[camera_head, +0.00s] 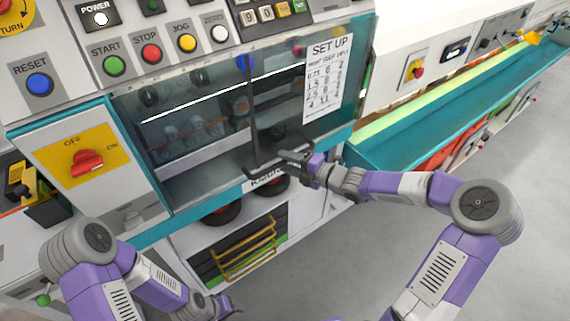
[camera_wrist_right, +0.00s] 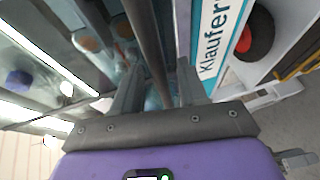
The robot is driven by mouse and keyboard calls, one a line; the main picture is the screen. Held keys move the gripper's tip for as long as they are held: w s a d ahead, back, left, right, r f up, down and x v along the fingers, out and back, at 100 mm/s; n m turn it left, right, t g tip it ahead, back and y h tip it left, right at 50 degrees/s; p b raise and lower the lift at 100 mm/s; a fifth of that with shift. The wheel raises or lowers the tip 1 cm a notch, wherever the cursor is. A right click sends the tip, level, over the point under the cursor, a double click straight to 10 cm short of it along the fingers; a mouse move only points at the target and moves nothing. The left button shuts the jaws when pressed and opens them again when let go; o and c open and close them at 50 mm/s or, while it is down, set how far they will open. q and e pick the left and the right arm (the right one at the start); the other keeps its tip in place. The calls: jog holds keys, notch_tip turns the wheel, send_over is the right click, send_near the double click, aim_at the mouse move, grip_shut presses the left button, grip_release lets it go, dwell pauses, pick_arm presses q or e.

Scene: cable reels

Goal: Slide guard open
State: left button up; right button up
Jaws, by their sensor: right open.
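The guard (camera_head: 190,155) is a see-through pane across the front of the machine, with rollers and reels visible behind it. A dark upright handle bar (camera_head: 253,115) stands near its middle. My right gripper (camera_head: 280,163) is at the lower end of this bar. In the right wrist view the right gripper (camera_wrist_right: 158,85) is open, and the dark bar (camera_wrist_right: 148,45) runs between its two fingers. I cannot tell whether the fingers touch it.
Above the guard is a panel with coloured buttons (camera_head: 152,53). A yellow switch plate with a red knob (camera_head: 88,163) is on the left. A SET UP sheet (camera_head: 327,78) is to the right of the bar. A teal trough (camera_head: 430,115) extends right; grey floor (camera_head: 370,260) is open in front.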

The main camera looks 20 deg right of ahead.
jog(key=shift+w+a+f, duration=0.1)
jog(key=shift+w+a, duration=0.35)
jog(key=shift+w, duration=0.05)
grip_shut()
